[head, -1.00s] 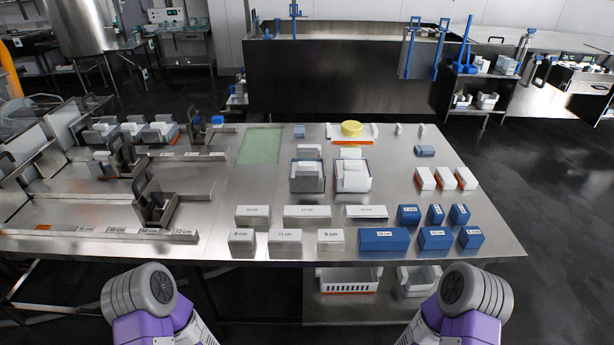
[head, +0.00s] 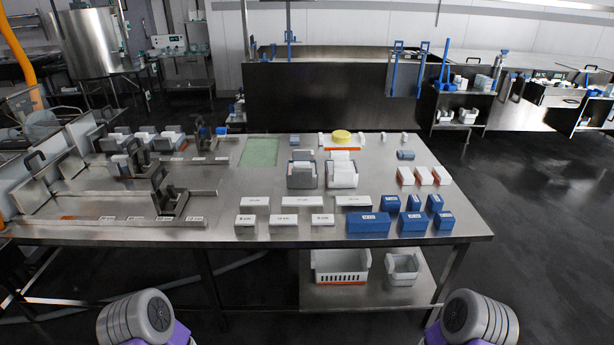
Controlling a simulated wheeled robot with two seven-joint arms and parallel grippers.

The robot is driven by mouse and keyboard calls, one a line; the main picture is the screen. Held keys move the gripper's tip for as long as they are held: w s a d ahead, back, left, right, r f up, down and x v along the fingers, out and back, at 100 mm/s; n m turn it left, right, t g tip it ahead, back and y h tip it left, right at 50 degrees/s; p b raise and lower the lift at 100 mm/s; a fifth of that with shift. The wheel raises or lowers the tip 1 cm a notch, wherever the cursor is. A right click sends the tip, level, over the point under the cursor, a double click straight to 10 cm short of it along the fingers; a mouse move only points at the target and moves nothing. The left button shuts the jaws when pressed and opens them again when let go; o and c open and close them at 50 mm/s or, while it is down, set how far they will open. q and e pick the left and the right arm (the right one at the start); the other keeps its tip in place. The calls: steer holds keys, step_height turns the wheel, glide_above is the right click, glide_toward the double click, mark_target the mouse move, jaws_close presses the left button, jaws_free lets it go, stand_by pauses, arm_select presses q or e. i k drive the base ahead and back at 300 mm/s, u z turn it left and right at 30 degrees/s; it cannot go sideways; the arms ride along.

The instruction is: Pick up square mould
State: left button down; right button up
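No label marks the square mould, and I cannot tell for certain which container it is. On the table's lower shelf stand a white slotted rectangular tub (head: 341,278) and, to its right, a smaller, squarer white tub (head: 403,278). On the table top, a grey open box (head: 302,181) and a white open box (head: 342,181) stand side by side with white pieces in them. Neither gripper is in view; only rounded grey and purple parts of my arms show at the bottom corners, well apart from the table.
The steel table (head: 270,232) holds white labelled blocks (head: 289,219), blue blocks (head: 369,222), a yellow round piece (head: 341,136) and a green mat (head: 259,152). Steel presses with black handles (head: 166,195) stand left. Dark floor (head: 530,255) is free at right.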

mark_target(299, 178)
steer(key=z, duration=0.15)
steer(key=i, duration=1.35)
steer(key=u, duration=0.75)
